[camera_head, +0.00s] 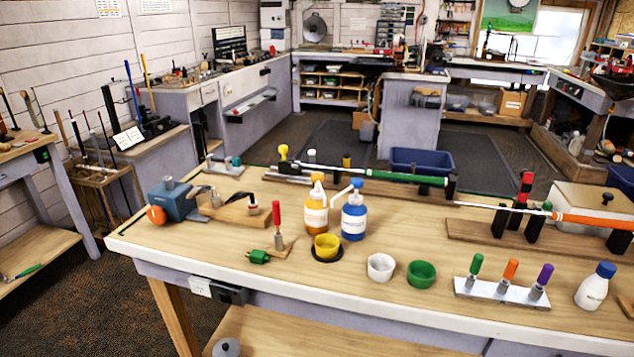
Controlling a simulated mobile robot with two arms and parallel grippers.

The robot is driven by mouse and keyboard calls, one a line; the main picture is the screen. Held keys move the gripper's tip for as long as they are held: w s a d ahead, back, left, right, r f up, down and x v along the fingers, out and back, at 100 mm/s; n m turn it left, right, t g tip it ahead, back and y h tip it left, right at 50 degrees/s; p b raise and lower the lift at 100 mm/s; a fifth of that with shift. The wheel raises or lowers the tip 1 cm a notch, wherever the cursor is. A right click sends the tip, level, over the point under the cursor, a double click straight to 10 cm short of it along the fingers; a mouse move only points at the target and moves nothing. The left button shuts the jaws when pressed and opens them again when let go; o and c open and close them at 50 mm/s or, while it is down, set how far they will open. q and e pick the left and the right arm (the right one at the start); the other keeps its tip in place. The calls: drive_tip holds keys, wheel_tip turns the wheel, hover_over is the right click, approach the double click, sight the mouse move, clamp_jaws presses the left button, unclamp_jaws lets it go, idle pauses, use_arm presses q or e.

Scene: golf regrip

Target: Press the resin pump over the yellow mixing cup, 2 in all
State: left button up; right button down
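The yellow mixing cup (326,246) stands upright on a round black base near the middle of the bench. Just behind it stands an orange pump bottle (316,214) with a white label and an orange pump head. A blue pump bottle (354,217) with a white label and a blue-and-white pump head stands behind and to the right of the cup, its spout pointing left. The labels are too small to read, so I cannot tell which bottle is the resin. The inside of the cup is not clear. Neither of my grippers is in view.
A white cup (381,267) and a green cup (421,273) stand right of the yellow cup. A red-handled tool (278,222) and green plug (258,256) are to its left. A club with a green grip (400,177) lies behind the bottles. The front middle edge is clear.

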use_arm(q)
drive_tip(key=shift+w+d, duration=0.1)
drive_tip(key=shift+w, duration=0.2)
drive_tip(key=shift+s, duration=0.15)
